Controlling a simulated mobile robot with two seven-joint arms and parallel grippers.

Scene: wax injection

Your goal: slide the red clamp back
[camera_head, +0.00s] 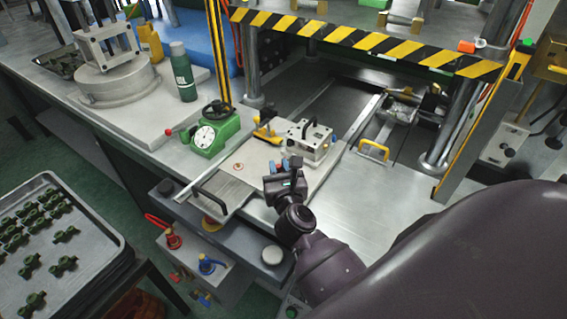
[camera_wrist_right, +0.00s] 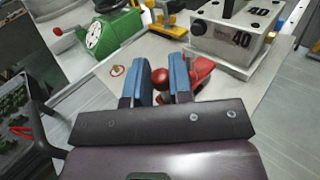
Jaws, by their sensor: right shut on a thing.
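The red clamp (camera_wrist_right: 201,70) shows in the right wrist view as a red lever with a round red knob at the near side of a metal mould block (camera_wrist_right: 232,45) marked 40. My right gripper (camera_wrist_right: 162,80) has its two blue fingers on either side of the knob and is shut on it. In the head view my right gripper (camera_head: 291,163) is just in front of the block (camera_head: 311,141); it hides most of the clamp there. My left gripper is not in view.
A green machine with a white dial (camera_head: 206,137) stands left of the block. A yellow clamp (camera_head: 267,132) is beside the block. A striped yellow-black bar (camera_head: 355,38) crosses above the press. A tray (camera_head: 112,258) of green parts is at lower left.

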